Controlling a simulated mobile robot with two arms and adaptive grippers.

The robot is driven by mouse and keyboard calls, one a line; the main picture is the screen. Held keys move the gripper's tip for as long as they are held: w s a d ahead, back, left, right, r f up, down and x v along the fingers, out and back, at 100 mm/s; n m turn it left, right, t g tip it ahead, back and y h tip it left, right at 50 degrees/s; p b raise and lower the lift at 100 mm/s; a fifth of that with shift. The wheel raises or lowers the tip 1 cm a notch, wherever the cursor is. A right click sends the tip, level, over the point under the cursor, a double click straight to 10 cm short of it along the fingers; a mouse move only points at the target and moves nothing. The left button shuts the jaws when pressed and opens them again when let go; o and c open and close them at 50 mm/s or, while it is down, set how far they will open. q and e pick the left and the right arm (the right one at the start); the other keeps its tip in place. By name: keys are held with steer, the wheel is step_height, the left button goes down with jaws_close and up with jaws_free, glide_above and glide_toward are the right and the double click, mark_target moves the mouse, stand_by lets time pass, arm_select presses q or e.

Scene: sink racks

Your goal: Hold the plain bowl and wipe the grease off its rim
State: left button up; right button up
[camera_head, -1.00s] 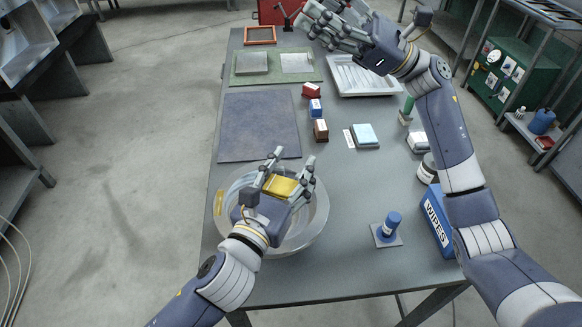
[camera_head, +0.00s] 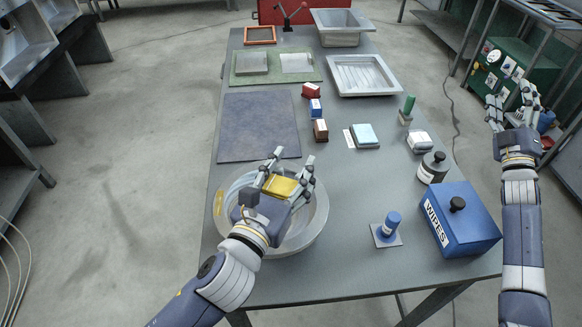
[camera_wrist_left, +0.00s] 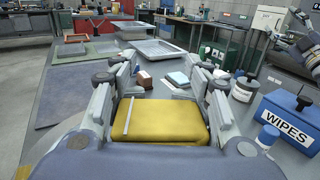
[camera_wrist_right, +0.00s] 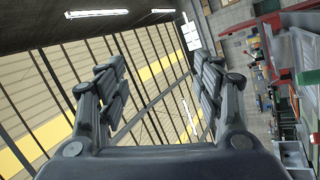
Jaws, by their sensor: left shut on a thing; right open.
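A round, pale grey bowl (camera_head: 318,222) stands near the table's front left. A yellow patch (camera_head: 219,202) shows on its left rim; I cannot tell whether it is grease. My left gripper (camera_head: 288,166) is above the bowl, shut on a yellow block (camera_head: 279,187), which also fills the middle of the left wrist view (camera_wrist_left: 165,118). The gripper and block hide part of the bowl's inside. I cannot tell if the block touches the bowl. My right gripper (camera_head: 514,103) is open and empty, off the table's right side; its spread fingers show in the right wrist view.
A blue WIPES box (camera_head: 475,228) stands at the front right, with a blue-topped stamp-like thing (camera_head: 388,226) beside it. A dark-lidded jar (camera_head: 433,168) is behind the box. A dark blue mat (camera_head: 258,125) lies behind the bowl. The table between mat and box is partly clear.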

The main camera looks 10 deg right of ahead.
steer(key=s+d+f+m+g+h, duration=0.5)
steer(key=s+d+f+m+g, duration=0.55)
steer(key=s+d+f, duration=0.6)
steer(key=s+a+f+m+g+y, duration=0.15)
steer(key=s+f, duration=0.25)
steer(key=f, duration=0.7)
steer(key=s+a+f+m+g+y, duration=0.1)
steer(key=s+f+m, duration=0.2)
steer(key=f, duration=0.7)
steer(key=s+a+f+g+y, duration=0.1)
steer(key=s+a+f+y, duration=0.1)
steer(key=s+a+f, duration=0.4)
steer(key=s+a+f+n+g+y, duration=0.1)
steer(key=s+a+f+g, duration=0.1)
steer(key=a+f, duration=0.6)
steer(key=s+a+f+g+y, duration=0.1)
steer(key=s+a+f+y, duration=0.1)
steer(key=s+a+f, duration=0.5)
steer(key=s+a+f+n+g+y, duration=0.1)
steer(key=s+a+f, duration=0.3)
steer(key=a, duration=0.5)
steer(key=s+a+f+n+g+y, duration=0.1)
steer(key=s+a+f+n, duration=0.2)
steer(key=a, duration=0.6)
steer(key=s+a+f+n+g+y, duration=0.2)
steer(key=s+a+f, duration=0.3)
steer(key=s+a, duration=0.2)
steer(key=shift+s+a+f+n, duration=0.25)
steer(key=shift+a+f+n, duration=0.15)
steer(key=shift+a, duration=0.8)
